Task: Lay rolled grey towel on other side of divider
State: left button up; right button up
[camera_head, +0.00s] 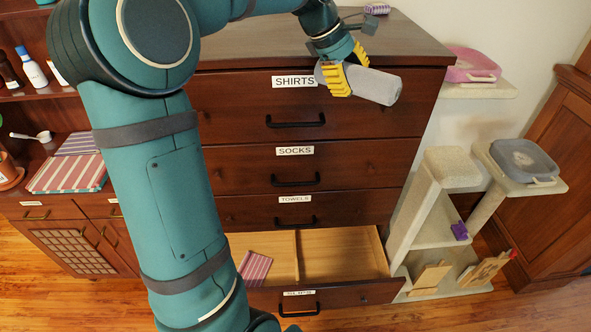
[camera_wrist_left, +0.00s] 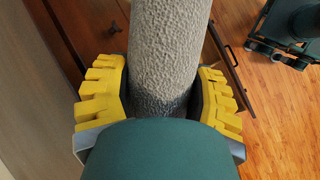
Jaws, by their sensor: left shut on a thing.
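The rolled grey towel (camera_head: 372,85) is held in my left gripper (camera_head: 345,76), in front of the top of the dresser by the SHIRTS label. In the left wrist view the towel (camera_wrist_left: 165,45) runs between the yellow fingers of the gripper (camera_wrist_left: 160,95), which press on both its sides. The bottom drawer (camera_head: 349,293) of the dresser is pulled open. A wooden divider (camera_head: 298,256) splits it. A pink striped cloth (camera_head: 255,268) lies in the left compartment, partly hidden by my arm. The visible right compartment (camera_head: 342,250) is empty. My right gripper is not in view.
The upper drawers of the dresser (camera_head: 360,140) are shut, with black handles sticking out. A beige cat tree (camera_head: 437,225) stands close on the right, holding a grey container (camera_head: 524,160). A shelf unit (camera_head: 60,205) stands on the left. Wooden floor is open in front.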

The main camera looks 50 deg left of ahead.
pick_arm(q)
jog(key=s+d+f+m+g, duration=0.2)
jog(key=d+f+m, duration=0.4)
jog(key=f, duration=0.5)
jog(key=s+d+f+m+g, duration=0.2)
jog(key=d+f+m+g, duration=0.2)
jog(key=f, duration=0.7)
jog(key=s+d+f+m+g+h, duration=0.1)
jog(key=s+d+f+m+g, duration=0.1)
jog(key=d+f+m, duration=0.6)
notch_tip(320, 180, down, 3)
jog(key=shift+s+d+f+m+g, duration=0.15)
jog(key=shift+s+d+m+g, duration=0.25)
jog(key=shift+d, duration=0.8)
